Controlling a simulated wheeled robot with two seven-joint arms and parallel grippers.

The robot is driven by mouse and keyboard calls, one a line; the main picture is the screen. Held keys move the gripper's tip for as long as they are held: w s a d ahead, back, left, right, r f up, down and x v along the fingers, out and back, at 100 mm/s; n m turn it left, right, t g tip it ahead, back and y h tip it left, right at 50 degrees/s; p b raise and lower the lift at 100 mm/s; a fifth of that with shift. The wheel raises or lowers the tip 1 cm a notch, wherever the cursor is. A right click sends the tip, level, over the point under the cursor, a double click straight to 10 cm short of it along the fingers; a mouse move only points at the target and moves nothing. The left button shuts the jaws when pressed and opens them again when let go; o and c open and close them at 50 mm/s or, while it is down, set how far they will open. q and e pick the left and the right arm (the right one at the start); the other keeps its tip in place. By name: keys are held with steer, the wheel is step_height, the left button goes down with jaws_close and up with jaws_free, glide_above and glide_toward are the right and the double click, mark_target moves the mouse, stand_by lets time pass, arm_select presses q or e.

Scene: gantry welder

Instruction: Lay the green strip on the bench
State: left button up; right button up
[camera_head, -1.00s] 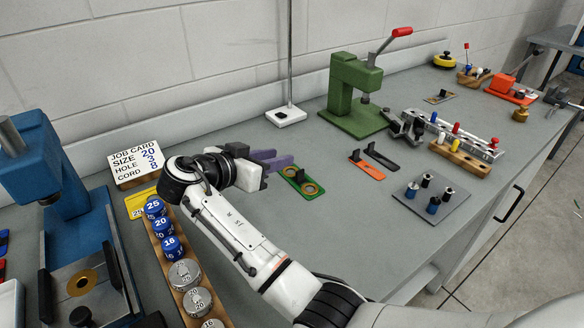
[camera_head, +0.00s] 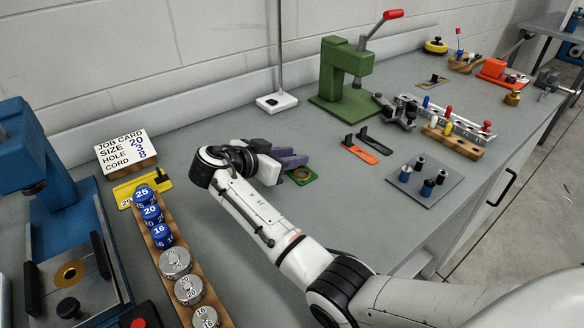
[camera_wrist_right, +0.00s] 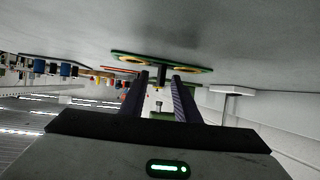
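The green strip (camera_head: 315,178) lies flat on the grey bench (camera_head: 335,215), with brass-coloured rings and a black upright tab. In the head view my right gripper (camera_head: 296,157) covers its left part and the tab. In the right wrist view the strip (camera_wrist_right: 195,69) lies just beyond the fingertips. Its black tab (camera_wrist_right: 161,75) stands between the two purple-grey fingers of the right gripper (camera_wrist_right: 160,80), with a gap visible on each side. The right gripper is open. My left gripper is not in view.
An orange strip (camera_head: 361,150) and a black strip (camera_head: 376,140) lie to the right. A green press (camera_head: 336,85) stands behind. A wooden rack (camera_head: 183,298) of blue and grey cylinders and a job card block (camera_head: 126,153) are at left. The bench front is clear.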

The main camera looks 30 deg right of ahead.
steer(key=shift+w+d+f, duration=0.1)
steer(key=shift+d, duration=0.15)
jaws_close()
